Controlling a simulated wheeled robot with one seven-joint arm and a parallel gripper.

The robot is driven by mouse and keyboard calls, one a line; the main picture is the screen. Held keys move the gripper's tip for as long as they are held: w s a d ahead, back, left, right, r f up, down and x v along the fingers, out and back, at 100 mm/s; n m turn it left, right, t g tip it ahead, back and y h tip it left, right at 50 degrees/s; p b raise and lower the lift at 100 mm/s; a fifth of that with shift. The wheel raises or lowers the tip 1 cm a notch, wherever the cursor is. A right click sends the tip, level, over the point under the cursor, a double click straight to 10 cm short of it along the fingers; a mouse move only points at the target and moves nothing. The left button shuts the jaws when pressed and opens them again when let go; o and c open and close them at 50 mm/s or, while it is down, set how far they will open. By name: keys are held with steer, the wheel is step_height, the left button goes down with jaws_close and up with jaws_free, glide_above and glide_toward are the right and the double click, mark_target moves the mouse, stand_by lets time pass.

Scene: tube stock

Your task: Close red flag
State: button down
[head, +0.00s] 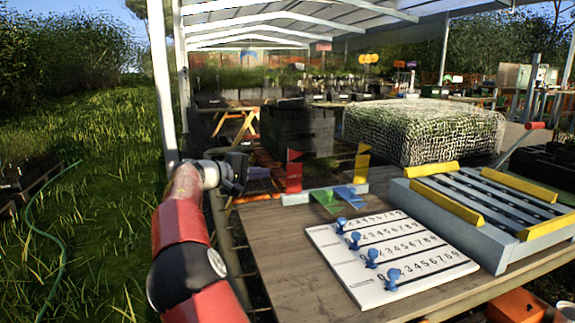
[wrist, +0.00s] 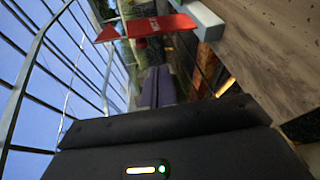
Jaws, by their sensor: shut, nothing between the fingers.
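The red flag (head: 294,175) stands upright at the left end of a pale bar (head: 322,194) on the wooden table. Beside it on the bar, the green flag (head: 327,202) and the blue flag (head: 350,196) lie flat, and the yellow flag (head: 362,165) stands upright at the right end. My gripper (head: 237,172) is shut and empty, off the table's left edge, left of the red flag and apart from it.
A white number board (head: 395,250) with blue knobs lies at the front of the table (head: 270,245). A grey rack with yellow strips (head: 490,205) stands at the right. A dark crate (head: 297,130) and a net-covered block (head: 425,132) are behind. Grass lies left.

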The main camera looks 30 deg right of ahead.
mark_target(292, 177)
steer(key=d+h, duration=0.1)
steer(key=d, duration=0.6)
steer(key=shift+w+d+r+n+h, duration=0.2)
steer(key=shift+r+n+h, duration=0.1)
steer(key=shift+r+h, duration=0.1)
stand_by(0.3)
